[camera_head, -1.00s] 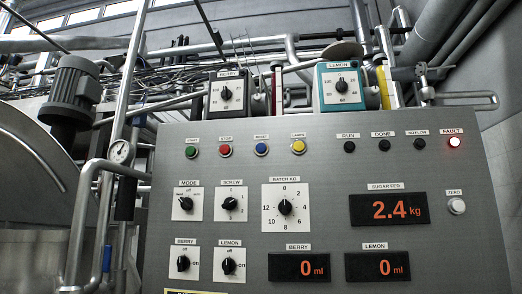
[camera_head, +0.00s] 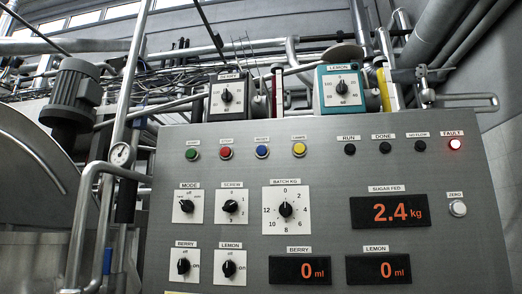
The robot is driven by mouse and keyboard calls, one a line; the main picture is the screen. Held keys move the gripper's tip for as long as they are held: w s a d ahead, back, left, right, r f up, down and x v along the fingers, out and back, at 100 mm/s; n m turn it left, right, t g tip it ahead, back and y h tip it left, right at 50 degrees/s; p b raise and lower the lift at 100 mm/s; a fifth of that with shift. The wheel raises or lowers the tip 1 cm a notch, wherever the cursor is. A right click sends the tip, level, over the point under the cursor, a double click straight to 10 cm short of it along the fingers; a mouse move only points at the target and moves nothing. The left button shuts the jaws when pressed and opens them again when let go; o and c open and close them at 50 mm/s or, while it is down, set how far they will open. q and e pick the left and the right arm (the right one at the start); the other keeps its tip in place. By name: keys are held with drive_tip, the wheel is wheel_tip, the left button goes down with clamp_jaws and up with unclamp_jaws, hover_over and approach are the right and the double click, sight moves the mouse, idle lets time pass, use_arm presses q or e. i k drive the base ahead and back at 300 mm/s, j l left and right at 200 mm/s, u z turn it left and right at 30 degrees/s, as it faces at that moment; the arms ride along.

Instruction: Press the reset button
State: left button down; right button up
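The control panel (camera_head: 340,160) fills the lower middle and right of the head view. Its upper left has a row of buttons: a green one (camera_head: 192,154), a red one (camera_head: 226,153), the blue reset button (camera_head: 262,151) and a yellow one (camera_head: 299,149). The label above the blue button is small and blurred but reads like RESET. The red FAULT lamp (camera_head: 455,144) at the upper right is lit. Neither of my grippers is in view.
Below are knobs, including the batch dial (camera_head: 286,209), and displays, including the sugar display (camera_head: 390,212) reading 2.4 kg. A white ZERO button (camera_head: 457,208) is at the right. Berry (camera_head: 228,96) and lemon (camera_head: 341,89) dial units stand behind the panel top. A pipe (camera_head: 85,215) runs along the left.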

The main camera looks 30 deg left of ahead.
sight(262, 150)
drive_tip(key=i+l+u, duration=0.25)
drive_tip(key=l+u, duration=0.25)
drive_tip(key=l, duration=0.15)
drive_tip(key=i+l+u, duration=0.1)
drive_tip(key=l+u, duration=0.2)
